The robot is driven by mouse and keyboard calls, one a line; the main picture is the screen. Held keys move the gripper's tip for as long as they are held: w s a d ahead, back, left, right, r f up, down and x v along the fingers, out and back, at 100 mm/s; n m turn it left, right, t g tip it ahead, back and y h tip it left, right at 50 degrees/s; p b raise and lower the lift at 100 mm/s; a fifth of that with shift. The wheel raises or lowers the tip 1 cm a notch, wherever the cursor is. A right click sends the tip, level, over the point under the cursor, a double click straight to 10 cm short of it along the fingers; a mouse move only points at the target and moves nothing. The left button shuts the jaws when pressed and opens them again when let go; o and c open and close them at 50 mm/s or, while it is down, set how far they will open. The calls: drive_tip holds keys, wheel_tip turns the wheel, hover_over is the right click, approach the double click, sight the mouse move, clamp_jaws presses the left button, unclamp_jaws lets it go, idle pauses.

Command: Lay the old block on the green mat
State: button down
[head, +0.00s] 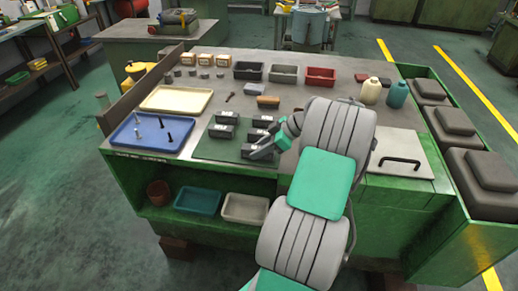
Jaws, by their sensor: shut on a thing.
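The green mat (206,149) lies near the front edge of the bench, right of the blue tray. Several dark blocks with small pale labels are on it, among them one at its back left (227,117) and one at its left (220,131). My gripper (264,149) is over the mat's right part, shut on a dark block (258,154). My arm comes in from the right and covers part of the mat's right side. I cannot tell whether the held block touches the mat.
The blue tray (125,137) with upright dark pins and a cream tray (155,100) are to the left. Black, grey and red bins (319,77) stand behind. Bottles (371,91) stand at the right.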

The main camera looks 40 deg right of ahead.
drive_tip(key=c, duration=1)
unclamp_jaws()
drive_tip(key=shift+c, duration=0.2)
